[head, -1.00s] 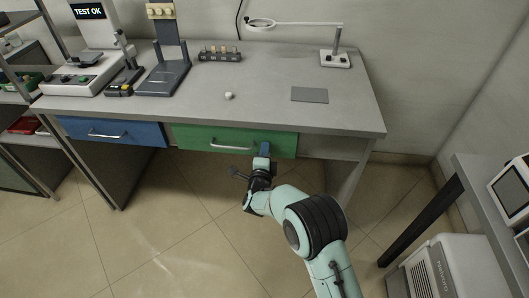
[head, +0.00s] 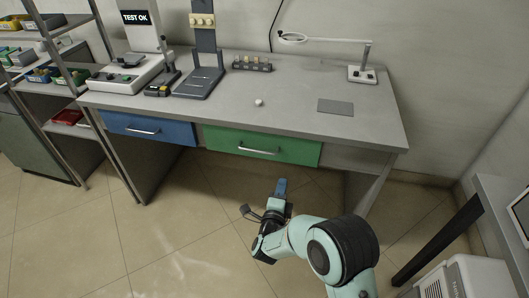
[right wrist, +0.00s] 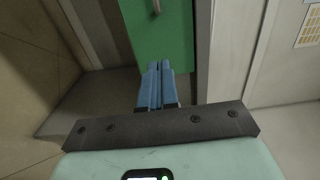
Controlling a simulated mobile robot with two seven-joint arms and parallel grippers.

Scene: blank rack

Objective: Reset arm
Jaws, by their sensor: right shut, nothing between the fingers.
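My right gripper (head: 281,187) is in front of the workbench, low over the tiled floor, below the green drawer (head: 290,151). Its blue fingers are together and empty, as the right wrist view (right wrist: 158,85) also shows. In that view the green drawer front (right wrist: 160,40) is ahead of the fingertips, with part of its handle visible. The fingers appear apart from the drawer in the head view. My left gripper is not in view.
The workbench (head: 290,85) carries a tester reading "TEST OK" (head: 137,18), a press stand (head: 200,83), a magnifier lamp (head: 362,74) and a grey pad (head: 335,107). A blue drawer (head: 150,130) is at left. Shelves stand far left, a side table (head: 495,200) right. Floor in front is open.

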